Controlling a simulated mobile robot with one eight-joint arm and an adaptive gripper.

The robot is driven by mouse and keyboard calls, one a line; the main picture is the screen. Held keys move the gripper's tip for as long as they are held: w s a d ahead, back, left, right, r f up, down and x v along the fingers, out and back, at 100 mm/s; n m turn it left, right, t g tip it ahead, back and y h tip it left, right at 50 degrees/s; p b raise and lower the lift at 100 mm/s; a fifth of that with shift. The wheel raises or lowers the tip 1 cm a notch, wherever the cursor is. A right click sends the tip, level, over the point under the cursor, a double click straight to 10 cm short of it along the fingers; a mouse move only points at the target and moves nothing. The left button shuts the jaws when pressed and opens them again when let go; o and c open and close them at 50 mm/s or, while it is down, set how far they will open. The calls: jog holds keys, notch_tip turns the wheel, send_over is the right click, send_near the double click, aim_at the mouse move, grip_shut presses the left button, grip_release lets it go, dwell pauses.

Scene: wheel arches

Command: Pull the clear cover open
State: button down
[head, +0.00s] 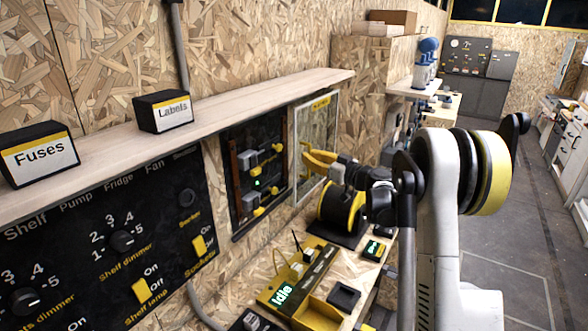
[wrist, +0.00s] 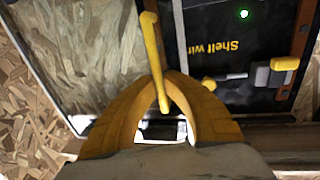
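The clear cover (head: 318,112), a see-through panel with a pale frame and a yellow label at its top, stands just right of the black breaker panel (head: 240,142). The breaker panel's front looks uncovered. In the wrist view the cover (wrist: 85,50) fills the upper left, with wood board visible through it. Its yellow bar handle (wrist: 151,45) runs along its edge beside the breaker panel (wrist: 215,20). My gripper (head: 308,158) is at that edge. In the wrist view its yellow fingers (wrist: 164,78) close around the handle. I cannot tell whether the cover is swung or slid.
A wooden shelf (head: 215,102) with a Labels box (head: 164,111) and a Fuses box (head: 38,153) runs above. A black reel with yellow cable (head: 340,210) and a bench (head: 345,275) with small devices lie below my gripper. Open floor (head: 500,260) lies right.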

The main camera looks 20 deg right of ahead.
jog(key=w+d, duration=0.3)
jog(key=d, duration=0.2)
jog(key=shift+w, duration=0.35)
jog(key=c, duration=1.5)
grip_release()
jog(key=shift+d, duration=0.1)
jog(key=shift+s, duration=0.15)
jog(key=v, duration=1.1)
jog(key=shift+s, duration=0.35)
jog(key=shift+d, duration=0.15)
